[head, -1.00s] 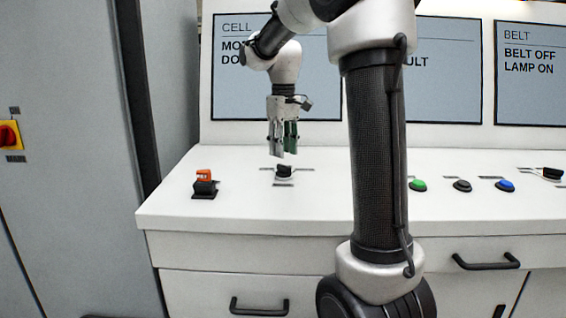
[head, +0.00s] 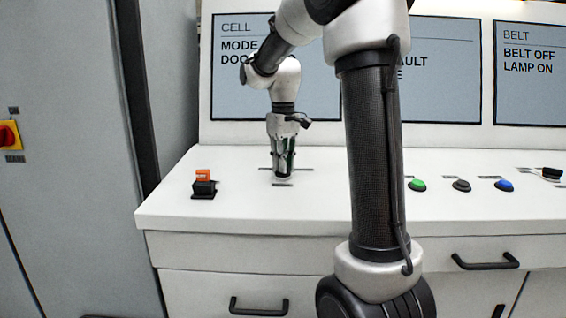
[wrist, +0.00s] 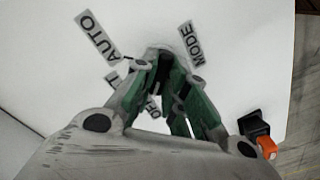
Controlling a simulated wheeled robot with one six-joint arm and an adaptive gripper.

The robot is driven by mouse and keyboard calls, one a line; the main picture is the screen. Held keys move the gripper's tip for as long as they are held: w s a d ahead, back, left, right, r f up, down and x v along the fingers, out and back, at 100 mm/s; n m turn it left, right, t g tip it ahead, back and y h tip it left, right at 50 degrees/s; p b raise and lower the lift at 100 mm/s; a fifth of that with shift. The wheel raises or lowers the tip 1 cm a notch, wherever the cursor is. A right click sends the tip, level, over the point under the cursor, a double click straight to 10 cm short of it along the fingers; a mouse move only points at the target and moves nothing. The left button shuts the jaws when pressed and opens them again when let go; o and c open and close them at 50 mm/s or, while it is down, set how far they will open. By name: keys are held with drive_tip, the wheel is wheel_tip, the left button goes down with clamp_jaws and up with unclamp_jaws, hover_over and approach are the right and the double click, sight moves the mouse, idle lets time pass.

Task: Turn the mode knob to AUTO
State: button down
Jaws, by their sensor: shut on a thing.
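My gripper (head: 283,174) points straight down onto the console at the mode knob's place, shut on the knob. In the wrist view, my gripper's fingers (wrist: 160,58) close together over the knob, which I cannot make out clearly. An AUTO label (wrist: 97,36) lies at the upper left of the fingers and a MODE label (wrist: 192,43) at the upper right. Other labels beside the fingers are partly covered. The knob's pointing direction cannot be told.
A black block with an orange top (head: 203,184) stands left of my gripper, close to it in the wrist view (wrist: 257,134). Green (head: 417,185), dark (head: 461,185) and blue (head: 504,186) buttons and another black knob (head: 551,174) lie to the right. Screens stand behind.

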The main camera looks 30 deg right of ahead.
drive_tip(key=shift+m, duration=0.3)
drive_tip(key=m, duration=1.3)
drive_tip(key=shift+m, duration=2.1)
drive_tip(key=c, duration=1.4)
unclamp_jaws()
drive_tip(key=shift+c, duration=0.2)
